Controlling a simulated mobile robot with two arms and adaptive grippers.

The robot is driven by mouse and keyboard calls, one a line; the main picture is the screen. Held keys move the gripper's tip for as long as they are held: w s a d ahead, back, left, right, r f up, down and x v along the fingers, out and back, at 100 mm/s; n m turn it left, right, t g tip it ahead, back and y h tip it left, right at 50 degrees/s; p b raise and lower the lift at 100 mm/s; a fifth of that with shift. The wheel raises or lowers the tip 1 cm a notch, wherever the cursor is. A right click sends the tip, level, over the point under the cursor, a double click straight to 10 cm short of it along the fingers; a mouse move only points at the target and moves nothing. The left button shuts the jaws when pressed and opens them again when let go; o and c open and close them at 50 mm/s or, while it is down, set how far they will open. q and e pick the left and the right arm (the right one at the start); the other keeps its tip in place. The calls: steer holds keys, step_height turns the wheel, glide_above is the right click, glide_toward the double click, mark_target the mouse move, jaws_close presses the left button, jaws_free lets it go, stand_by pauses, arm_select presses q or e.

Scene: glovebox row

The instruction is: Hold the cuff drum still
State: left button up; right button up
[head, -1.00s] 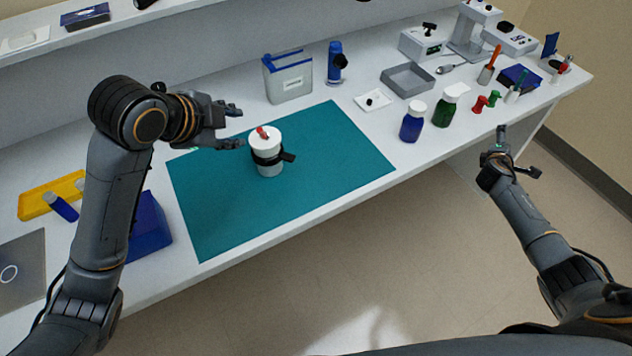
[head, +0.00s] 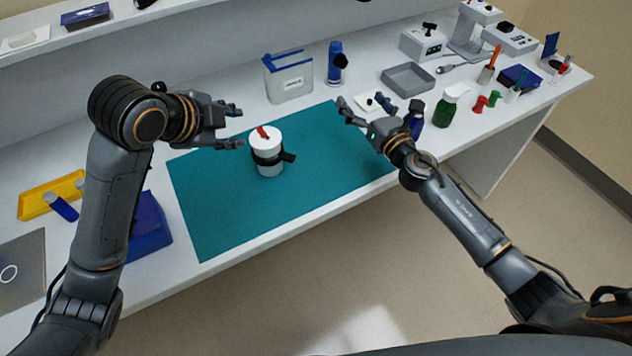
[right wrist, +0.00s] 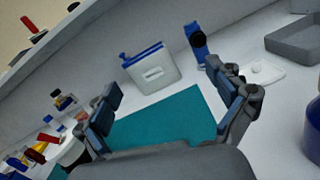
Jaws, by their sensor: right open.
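The cuff drum (head: 268,160), a white upright cylinder with a black band, a side clamp and a red mark on top, stands on the teal mat (head: 215,215). In the right wrist view a white rounded part with a red piece, likely the drum (right wrist: 70,151), shows at lower left, partly hidden by a finger. My left gripper (head: 236,127) is open and empty, just left of the drum's top and apart from it. My right gripper (head: 362,106) is open and empty above the mat's right edge, well right of the drum; its spread fingers (right wrist: 168,98) show in the wrist view.
A grey blue-topped box (head: 290,82) and a blue device (head: 335,66) stand behind the mat. A blue bottle (head: 416,116) is partly hidden by my right gripper. A green bottle (head: 445,108) and grey tray (head: 408,80) stand right. The mat around the drum is clear.

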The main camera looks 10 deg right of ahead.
mark_target(278, 160)
steer(key=s+a+f+n+y, duration=0.1)
steer(key=s+a, duration=0.1)
steer(key=s+a+f+n+g+y, duration=0.1)
steer(key=s+a+f, duration=0.1)
steer(key=s+a+f+n+g+y, duration=0.1)
steer(key=s+a+f, duration=0.1)
steer(key=shift+s+a+f, duration=0.15)
steer(key=shift+a, duration=0.2)
steer(key=s+a+f+n+g+y, duration=0.1)
steer(key=s+a, duration=0.1)
steer(key=s+a+f+n+y, duration=0.1)
steer(key=s+a+n, duration=0.1)
steer(key=s, duration=0.1)
steer(key=s+a+f+n+g+y, duration=0.1)
steer(key=s+a+y, duration=0.1)
steer(key=s+a, duration=0.1)
steer(key=shift+s+g, duration=0.25)
steer(key=shift+g, duration=0.05)
steer(key=shift+n, duration=0.3)
steer(key=x, duration=1.3)
steer(key=shift+w+a+f, duration=0.1)
steer(key=shift+w+a, duration=0.15)
steer(key=shift+w, duration=0.05)
steer(key=shift+c, duration=0.2)
steer(key=c, duration=1.3)
